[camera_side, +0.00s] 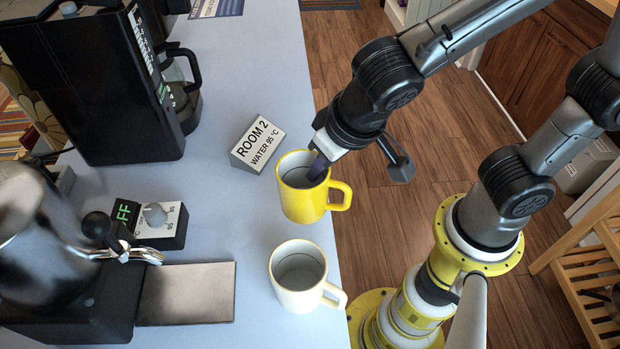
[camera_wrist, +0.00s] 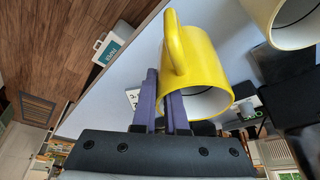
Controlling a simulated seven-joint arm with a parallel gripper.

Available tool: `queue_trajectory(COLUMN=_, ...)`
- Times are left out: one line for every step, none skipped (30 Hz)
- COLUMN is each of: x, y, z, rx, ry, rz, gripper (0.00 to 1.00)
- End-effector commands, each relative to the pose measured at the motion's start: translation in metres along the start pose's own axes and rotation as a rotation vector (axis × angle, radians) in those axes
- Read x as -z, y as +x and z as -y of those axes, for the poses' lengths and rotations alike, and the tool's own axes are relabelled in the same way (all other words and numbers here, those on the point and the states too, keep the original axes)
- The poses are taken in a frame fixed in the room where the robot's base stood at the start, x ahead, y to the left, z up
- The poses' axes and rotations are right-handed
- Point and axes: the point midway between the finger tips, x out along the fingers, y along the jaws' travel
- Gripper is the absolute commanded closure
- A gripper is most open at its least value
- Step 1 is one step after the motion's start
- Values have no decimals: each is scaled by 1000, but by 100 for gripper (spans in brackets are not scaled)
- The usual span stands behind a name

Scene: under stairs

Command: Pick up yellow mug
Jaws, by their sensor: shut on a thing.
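The yellow mug (camera_side: 303,203) is upright by the right edge of the pale counter, its handle pointing right past the edge. I cannot tell if it touches the counter. My gripper (camera_side: 318,168) reaches down to its rim from the upper right and is shut on it. In the wrist view the mug (camera_wrist: 204,62) has its handle towards the camera. The purple fingers of my gripper (camera_wrist: 163,95) are at its rim, one overlapping the opening. The exact contact is partly hidden.
A cream mug (camera_side: 298,284) stands just in front of the yellow mug. A "ROOM 2" sign (camera_side: 258,142) is close behind left. A coffee machine (camera_side: 100,85), a control box (camera_side: 152,224) and a metal plate (camera_side: 186,293) occupy the left. Open floor (camera_side: 420,160) lies right of the counter (camera_side: 225,60).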

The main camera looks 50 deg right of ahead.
Motion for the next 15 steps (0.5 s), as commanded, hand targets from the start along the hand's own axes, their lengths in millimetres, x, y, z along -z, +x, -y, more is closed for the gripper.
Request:
queue_trajectory(x=-1, y=-16, z=-5, rx=10, ry=1, rz=-7, gripper=100)
queue_trajectory(x=-2, y=-24, z=-8, rx=11, ry=3, rz=-8, gripper=100)
queue_trajectory(x=-4, y=-35, z=-14, rx=12, ry=2, rz=-8, gripper=100)
queue_trajectory(x=-5, y=-42, z=-17, rx=12, ry=2, rz=-8, gripper=100)
queue_trajectory(x=-7, y=-51, z=-21, rx=13, ry=2, rz=-8, gripper=100)
queue_trajectory(x=-13, y=-58, z=-28, rx=11, ry=0, rz=-6, gripper=100)
queue_trajectory(x=-17, y=-62, z=-33, rx=9, ry=-1, rz=-5, gripper=100)
queue_trajectory(x=-21, y=-66, z=-38, rx=10, ry=-1, rz=-5, gripper=100)
queue_trajectory(x=-26, y=-73, z=-43, rx=11, ry=-1, rz=-6, gripper=100)
queue_trajectory(x=-29, y=-77, z=-47, rx=10, ry=-1, rz=-5, gripper=100)
queue_trajectory(x=-32, y=-81, z=-51, rx=10, ry=-2, rz=-4, gripper=100)
queue_trajectory(x=-36, y=-86, z=-56, rx=10, ry=-2, rz=-5, gripper=100)
queue_trajectory(x=-39, y=-90, z=-59, rx=10, ry=-2, rz=-4, gripper=100)
queue_trajectory(x=-42, y=-93, z=-63, rx=9, ry=-2, rz=-4, gripper=100)
queue_trajectory(x=-45, y=-97, z=-66, rx=9, ry=-1, rz=-4, gripper=100)
